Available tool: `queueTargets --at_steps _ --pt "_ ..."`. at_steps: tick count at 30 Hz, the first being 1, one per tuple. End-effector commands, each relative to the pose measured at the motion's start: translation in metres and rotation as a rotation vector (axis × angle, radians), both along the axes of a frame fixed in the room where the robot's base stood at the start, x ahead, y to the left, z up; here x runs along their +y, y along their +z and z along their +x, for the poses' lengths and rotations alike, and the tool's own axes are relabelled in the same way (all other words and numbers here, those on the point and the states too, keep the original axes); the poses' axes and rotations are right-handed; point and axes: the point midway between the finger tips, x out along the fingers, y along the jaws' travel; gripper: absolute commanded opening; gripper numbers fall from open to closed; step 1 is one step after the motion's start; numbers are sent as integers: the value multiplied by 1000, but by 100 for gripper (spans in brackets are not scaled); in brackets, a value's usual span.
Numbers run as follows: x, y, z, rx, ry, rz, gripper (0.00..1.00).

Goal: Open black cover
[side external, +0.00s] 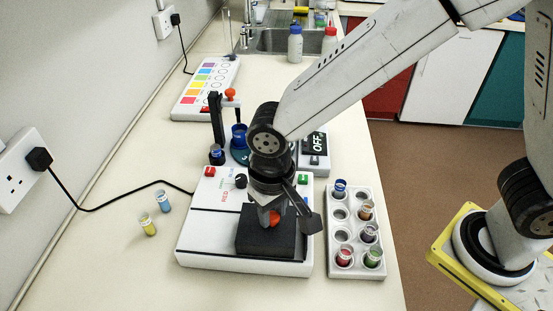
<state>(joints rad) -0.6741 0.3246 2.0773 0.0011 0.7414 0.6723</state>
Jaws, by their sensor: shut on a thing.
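The black cover (262,243) sits on the front right of the white device (205,243). It looks like a dark box with a red knob (275,218) on top. My gripper (272,214) points down over the cover, and its jaws are shut on the red knob. The gripper hides part of the knob and the back of the cover. I cannot tell whether the cover is flush with the device or slightly raised.
A blue vial (163,202) and a yellow vial (148,225) stand on the left. A dark stand (216,122) and an "OFF" display unit (314,148) are behind. The front left bench is clear.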

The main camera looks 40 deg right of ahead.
Motion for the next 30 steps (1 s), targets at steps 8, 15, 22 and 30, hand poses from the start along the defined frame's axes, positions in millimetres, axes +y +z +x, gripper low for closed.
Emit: queueTargets --at_steps 8,15,22,30 --pt "27 1 28 -5 -1 2 0" --pt "47 1 49 -6 -1 2 0" --pt "64 1 66 -7 -1 3 0" --pt "68 1 70 -6 -1 2 0"
